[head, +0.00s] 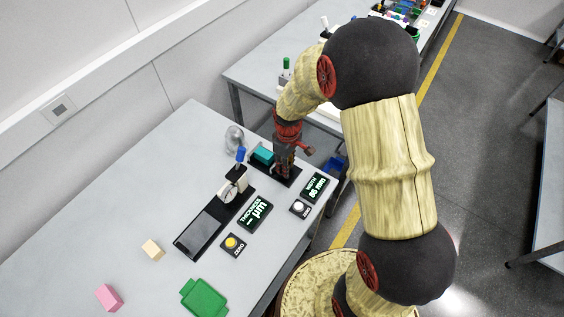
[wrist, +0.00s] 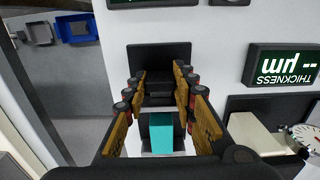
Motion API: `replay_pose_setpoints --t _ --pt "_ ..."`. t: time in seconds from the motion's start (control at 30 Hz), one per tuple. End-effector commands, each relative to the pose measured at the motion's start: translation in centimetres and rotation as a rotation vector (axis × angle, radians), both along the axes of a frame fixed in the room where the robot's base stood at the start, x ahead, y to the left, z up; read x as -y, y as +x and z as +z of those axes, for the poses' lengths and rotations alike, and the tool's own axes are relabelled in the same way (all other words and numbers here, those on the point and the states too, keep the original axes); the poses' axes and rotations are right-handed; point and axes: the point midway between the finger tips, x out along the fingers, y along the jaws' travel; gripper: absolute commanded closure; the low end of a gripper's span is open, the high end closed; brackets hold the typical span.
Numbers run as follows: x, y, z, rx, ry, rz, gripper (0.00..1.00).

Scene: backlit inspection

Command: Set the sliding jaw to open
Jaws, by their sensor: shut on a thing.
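The sliding-jaw fixture has a dark base (head: 291,179) near the right edge of the bench, with a teal block (head: 262,154) at its left end. In the wrist view, the teal block (wrist: 162,136) lies between the finger bases, nearer the palm. My gripper (head: 283,168) points down over the fixture. In the wrist view, my gripper (wrist: 158,86) has its fingers on both sides of a dark jaw part (wrist: 159,93), which it grips. The fingers partly hide this part. A dark end plate (wrist: 158,55) lies beyond the fingertips.
A green width display (head: 315,187) reads 85 mm, beside a white button (head: 299,207). A thickness display (head: 254,212), a dial gauge (head: 229,193) and a yellow zero button (head: 232,243) stand close by. A green tray (head: 204,299) and pink block (head: 109,297) lie nearer the front.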

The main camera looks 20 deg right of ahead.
Motion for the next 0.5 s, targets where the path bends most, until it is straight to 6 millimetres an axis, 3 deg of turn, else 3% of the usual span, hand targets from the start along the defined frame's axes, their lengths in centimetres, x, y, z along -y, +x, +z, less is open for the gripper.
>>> replay_pose_setpoints --t 0.07,0.3,0.33,0.5 --pt "0.65 -0.85 0.09 -0.001 -0.001 -0.002 1.0" --pt "0.72 -1.03 -0.05 -0.003 -0.001 0.0 1.0" --pt "0.73 -1.04 -0.05 -0.003 -0.001 0.0 0.73" --pt "0.7 -1.0 -0.04 -0.002 0.0 0.0 0.63"
